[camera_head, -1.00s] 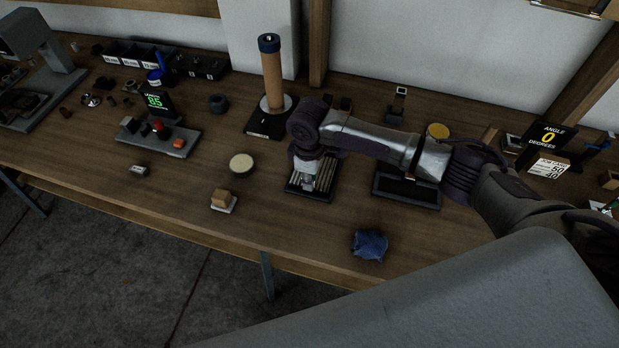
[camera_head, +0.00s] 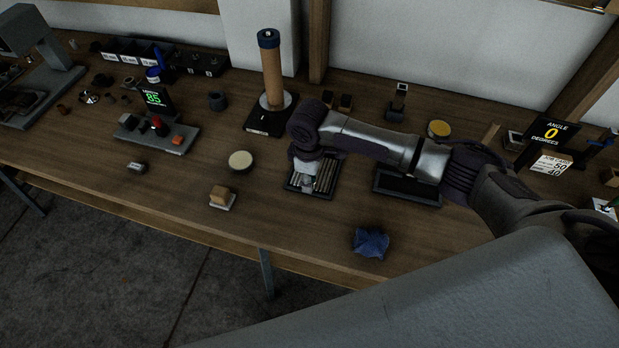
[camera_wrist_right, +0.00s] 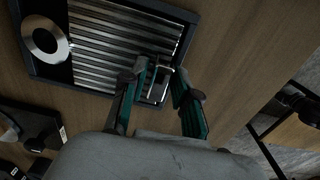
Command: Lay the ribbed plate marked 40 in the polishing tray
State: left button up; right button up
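A dark tray (camera_head: 291,188) with several ribbed metal strips (camera_head: 326,177) lies at the bench's middle. In the right wrist view the ribbed strips (camera_wrist_right: 118,48) fill most of this tray (camera_wrist_right: 188,14), with a silver ring (camera_wrist_right: 45,40) at one end. My right gripper (camera_head: 305,185) is low over the tray. In the wrist view its teal fingers (camera_wrist_right: 161,76) stand apart on either side of a small bright metal piece (camera_wrist_right: 160,82); contact is unclear. No 40 mark is readable on a plate. A second dark tray (camera_head: 408,201) lies right, partly behind my arm. My left gripper is out of view.
A blue cloth (camera_head: 370,242) lies near the front edge. A pale round disc (camera_head: 240,161) and a tan block on a white base (camera_head: 222,197) are left of the tray. A brown cylinder on a stand (camera_head: 271,75) rises behind. Bare wood shows around the cloth.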

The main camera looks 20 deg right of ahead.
jog(key=shift+o, duration=1)
notch_tip(320, 180, up, 12)
jog(key=shift+s, duration=0.15)
